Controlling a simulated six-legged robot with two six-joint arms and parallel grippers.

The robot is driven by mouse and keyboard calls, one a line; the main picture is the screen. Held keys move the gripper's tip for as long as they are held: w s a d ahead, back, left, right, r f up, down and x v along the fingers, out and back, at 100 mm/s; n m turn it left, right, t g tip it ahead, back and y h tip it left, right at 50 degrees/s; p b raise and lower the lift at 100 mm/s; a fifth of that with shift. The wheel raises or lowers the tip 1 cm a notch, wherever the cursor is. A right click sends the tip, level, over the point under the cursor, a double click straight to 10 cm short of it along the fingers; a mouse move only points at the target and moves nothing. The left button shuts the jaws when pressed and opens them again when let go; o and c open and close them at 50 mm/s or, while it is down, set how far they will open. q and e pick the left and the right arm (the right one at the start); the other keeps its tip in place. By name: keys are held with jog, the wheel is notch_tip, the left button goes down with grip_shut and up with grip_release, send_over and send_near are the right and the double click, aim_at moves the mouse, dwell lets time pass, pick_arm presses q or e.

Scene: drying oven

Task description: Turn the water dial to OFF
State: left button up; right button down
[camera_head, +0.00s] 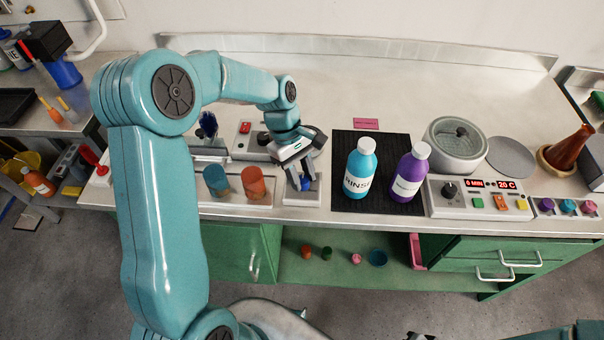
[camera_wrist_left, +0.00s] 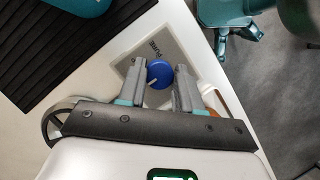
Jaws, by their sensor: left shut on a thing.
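The water dial is a round blue knob (camera_wrist_left: 159,74) on a light plate (camera_wrist_left: 178,45) with dark lettering too small to read surely. A pale pointer mark on the knob points to the lower left in the wrist view. My left gripper (camera_wrist_left: 161,69) has a finger on each side of the knob and is shut on it. In the head view my left gripper (camera_head: 301,183) reaches down onto the small white dial base (camera_head: 313,198) at the counter's front. The fingers hide most of the blue knob (camera_head: 306,184) there. My right gripper cannot be made out.
Right of the dial, a black ribbed mat (camera_head: 345,143) holds a blue bottle (camera_head: 360,170) and a purple bottle (camera_head: 409,172). To the left stand teal (camera_head: 215,180) and orange (camera_head: 253,183) cups. A lidded pot (camera_head: 456,148) and a control panel (camera_head: 455,204) are further right.

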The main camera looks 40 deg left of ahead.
pick_arm(q)
jog(key=shift+w+a, duration=0.1)
jog(key=shift+a, duration=0.1)
dwell(0.3)
jog(key=o, duration=0.8)
jog(key=shift+o, duration=1.1)
jog(key=shift+a, duration=0.1)
jog(key=shift+d, duration=0.2)
jog(key=shift+a+r, duration=0.1)
jog(key=shift+r, duration=0.2)
jog(key=v, duration=1.5)
jog(key=shift+a+r, duration=0.3)
jog(key=shift+a, duration=0.05)
jog(key=shift+d+f, duration=0.1)
